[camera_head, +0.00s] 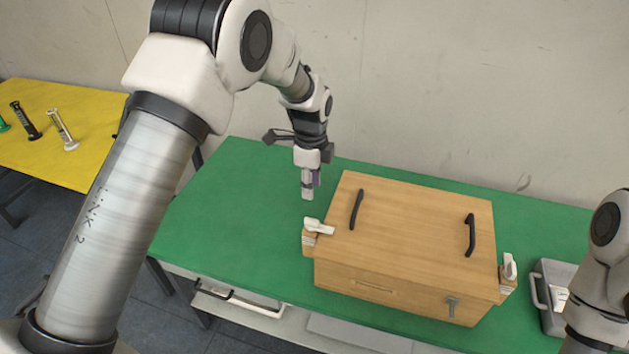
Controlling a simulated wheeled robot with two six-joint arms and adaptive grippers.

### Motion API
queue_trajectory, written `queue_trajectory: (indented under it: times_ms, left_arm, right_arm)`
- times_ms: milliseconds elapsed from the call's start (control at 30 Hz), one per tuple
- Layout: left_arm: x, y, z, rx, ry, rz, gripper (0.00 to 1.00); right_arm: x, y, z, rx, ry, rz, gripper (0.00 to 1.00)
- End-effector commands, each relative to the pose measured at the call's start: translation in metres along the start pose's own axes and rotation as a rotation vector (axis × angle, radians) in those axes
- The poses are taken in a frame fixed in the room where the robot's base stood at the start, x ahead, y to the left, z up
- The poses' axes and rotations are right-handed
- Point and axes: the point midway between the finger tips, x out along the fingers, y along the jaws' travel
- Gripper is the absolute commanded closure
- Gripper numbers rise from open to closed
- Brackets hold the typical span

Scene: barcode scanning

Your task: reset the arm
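My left arm reaches in from the left, and its gripper (307,190) points down above the green table (235,200), just left of the wooden box's back left corner. The fingers are small and seen nearly edge-on, so I cannot tell whether they are open or shut. A small purple patch shows beside the fingers; I cannot tell what it is. Part of my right arm shows at the right edge, and its gripper is out of view.
A closed wooden box (415,225) with two black handles stands on the green table. White devices sit in holders at its left side (319,227) and right side (510,267). A grey case (548,290) lies at right. A yellow table (85,125) with several cylinders stands at left.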

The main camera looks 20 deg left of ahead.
Motion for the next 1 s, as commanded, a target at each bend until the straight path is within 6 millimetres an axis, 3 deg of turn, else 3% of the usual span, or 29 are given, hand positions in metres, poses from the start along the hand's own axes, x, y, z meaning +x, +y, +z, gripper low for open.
queue_trajectory:
  times_ms: [200, 267, 333, 367, 467, 600, 667, 700, 800, 867, 900, 1000]
  left_arm:
    - [0.008, 0.002, 0.0, 0.0, 0.0, 0.011, 0.62]
    - [0.025, 0.008, 0.001, -0.002, 0.0, 0.039, 0.62]
    - [0.059, 0.025, 0.004, -0.009, 0.002, 0.102, 0.62]
    - [0.075, 0.038, 0.006, -0.012, 0.002, 0.141, 0.62]
    - [0.135, 0.102, 0.015, -0.026, 0.0, 0.297, 0.62]
    - [0.213, 0.205, 0.027, -0.172, -0.033, 0.42, 0.62]
    - [0.239, 0.254, 0.032, -0.293, -0.062, 0.441, 0.62]
    - [0.253, 0.288, 0.034, -0.393, -0.086, 0.446, 0.62]
    - [0.269, 0.369, 0.04, -0.743, -0.148, 0.388, 0.62]
    - [0.264, 0.39, 0.041, -0.968, -0.154, 0.303, 0.62]
    - [0.257, 0.391, 0.041, -1.111, -0.136, 0.232, 0.62]
    - [0.252, 0.374, 0.041, -1.393, -0.057, 0.082, 0.62]
  right_arm:
    - [0.001, 0.0, 0.0, 0.0, 0.0, 0.0, 0.62]
    - [0.004, 0.0, 0.0, 0.0, 0.0, 0.0, 0.62]
    - [0.007, 0.0, 0.0, 0.0, 0.0, 0.0, 0.62]
    - [0.009, 0.0, 0.0, 0.0, 0.0, 0.0, 0.62]
    - [0.014, 0.0, 0.0, 0.0, 0.0, 0.0, 0.62]
    - [0.02, 0.0, 0.0, 0.0, 0.0, 0.0, 0.62]
    - [0.023, 0.0, 0.0, 0.0, 0.0, 0.0, 0.62]
    - [0.025, 0.0, 0.0, 0.0, 0.0, 0.0, 0.62]
    - [0.028, 0.0, 0.0, 0.0, 0.0, 0.0, 0.62]
    - [0.028, 0.0, 0.0, 0.0, 0.0, 0.0, 0.62]
    - [0.027, 0.0, 0.0, 0.0, 0.0, 0.0, 0.62]
    - [0.027, 0.0, 0.0, 0.0, 0.0, 0.0, 0.62]
